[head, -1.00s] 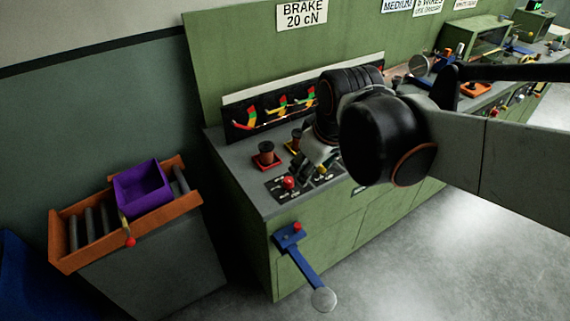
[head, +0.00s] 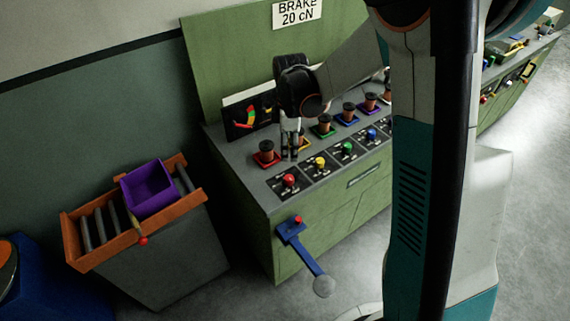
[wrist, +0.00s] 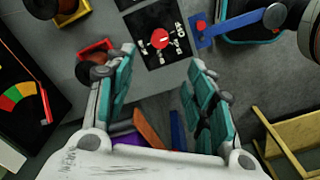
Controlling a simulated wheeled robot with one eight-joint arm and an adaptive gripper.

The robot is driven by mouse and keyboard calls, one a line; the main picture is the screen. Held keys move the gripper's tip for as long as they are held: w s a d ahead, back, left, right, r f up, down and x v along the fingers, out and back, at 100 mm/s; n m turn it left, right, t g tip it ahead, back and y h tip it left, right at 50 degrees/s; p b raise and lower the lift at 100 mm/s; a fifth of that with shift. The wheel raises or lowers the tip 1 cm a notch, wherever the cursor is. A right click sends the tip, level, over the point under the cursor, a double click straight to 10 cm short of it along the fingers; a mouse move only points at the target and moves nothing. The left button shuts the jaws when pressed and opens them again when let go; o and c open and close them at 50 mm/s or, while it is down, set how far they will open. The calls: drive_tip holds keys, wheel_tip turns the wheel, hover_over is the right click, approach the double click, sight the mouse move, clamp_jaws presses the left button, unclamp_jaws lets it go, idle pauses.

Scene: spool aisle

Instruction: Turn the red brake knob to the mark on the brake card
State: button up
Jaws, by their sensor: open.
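The red brake knob (head: 290,179) is a round knob on a black dial plate at the near left end of the green bench. In the wrist view the red knob (wrist: 159,40) shows a pale pointer line, with printed marks around it too small to read surely. The brake card (head: 297,13) on the green back panel reads "BRAKE 20 cN". My gripper (head: 289,157) points down above the bench, behind the red knob and beside the red-based spool. In the wrist view my gripper (wrist: 162,57) is open and empty, its teal-padded fingers apart, with the knob beyond the fingertips.
Yellow (head: 320,162), green (head: 347,147) and blue (head: 371,134) knobs line the bench front. A copper spool on a red base (head: 266,153) stands close by. A blue crank lever (head: 305,255) juts from the bench front. A purple bin (head: 148,188) sits in an orange tray at left.

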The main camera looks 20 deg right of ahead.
sight(288, 177)
wheel_tip(288, 177, down, 14)
drive_tip(key=b, duration=0.3)
drive_tip(key=shift+w+f, duration=0.1)
drive_tip(key=shift+f, duration=0.05)
drive_tip(key=c, duration=1.1)
